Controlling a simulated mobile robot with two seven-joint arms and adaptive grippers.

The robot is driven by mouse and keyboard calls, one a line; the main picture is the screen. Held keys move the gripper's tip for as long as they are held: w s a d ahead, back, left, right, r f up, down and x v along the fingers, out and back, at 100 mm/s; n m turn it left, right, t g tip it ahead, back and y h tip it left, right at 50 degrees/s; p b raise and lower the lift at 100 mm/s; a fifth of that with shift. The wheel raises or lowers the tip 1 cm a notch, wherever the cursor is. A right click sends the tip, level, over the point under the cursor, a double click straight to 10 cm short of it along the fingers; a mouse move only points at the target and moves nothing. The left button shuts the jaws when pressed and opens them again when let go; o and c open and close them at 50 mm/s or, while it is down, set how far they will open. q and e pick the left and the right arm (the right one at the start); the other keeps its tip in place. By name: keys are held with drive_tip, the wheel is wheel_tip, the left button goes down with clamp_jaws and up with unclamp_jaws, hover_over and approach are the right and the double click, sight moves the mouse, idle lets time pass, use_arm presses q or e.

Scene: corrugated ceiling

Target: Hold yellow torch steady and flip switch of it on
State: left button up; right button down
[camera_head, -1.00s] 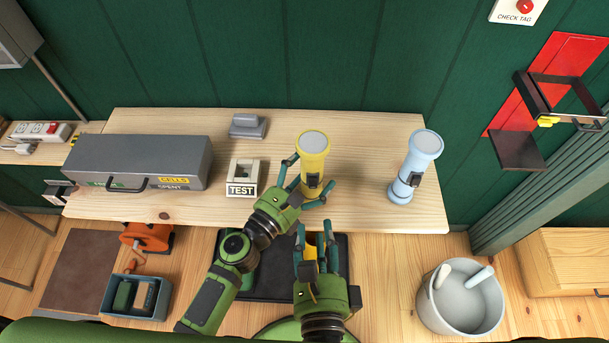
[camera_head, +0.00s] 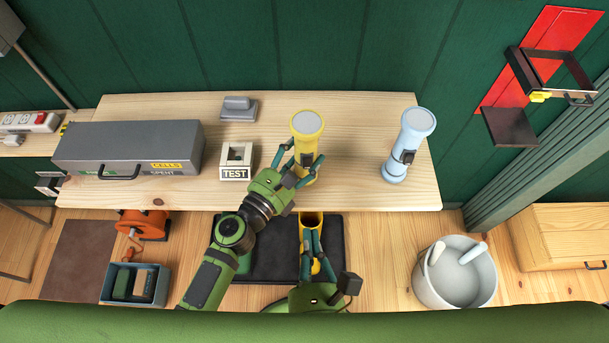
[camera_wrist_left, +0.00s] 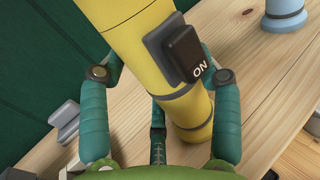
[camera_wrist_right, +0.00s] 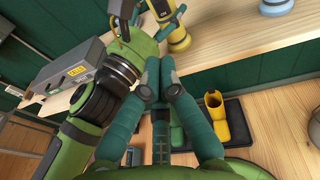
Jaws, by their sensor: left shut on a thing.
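The yellow torch (camera_head: 307,126) stands upright on the wooden workbench, lens up. My left gripper (camera_head: 305,160) is shut around its body, with a finger on each side in the left wrist view (camera_wrist_left: 158,76). The torch's black switch (camera_wrist_left: 172,52) faces my side, with the word ON printed at its lower end. In the head view the switch (camera_head: 306,159) is partly hidden by the left gripper. My right gripper (camera_head: 312,238) has its fingers together, empty, in front of and below the bench edge. Its fingers also meet in the right wrist view (camera_wrist_right: 160,68).
A blue torch (camera_head: 408,145) stands on the bench to the right. A TEST block (camera_head: 236,174), a small grey device (camera_head: 238,110) and a grey case (camera_head: 130,145) are to the left. Below are yellow boots (camera_wrist_right: 213,112) and a bucket (camera_head: 430,285).

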sight(304, 168)
use_arm(q)
drive_tip(key=shift+f, duration=0.1)
use_arm(e)
drive_tip(key=shift+s+m, duration=0.35)
drive_tip(key=shift+m, duration=0.35)
use_arm(q)
drive_tip(key=shift+f, duration=0.1)
use_arm(e)
drive_tip(key=w+a+f, duration=0.1)
drive_tip(key=w+f, duration=0.1)
drive_tip(key=w, duration=1.2)
use_arm(q)
drive_tip(key=shift+s, duration=0.1)
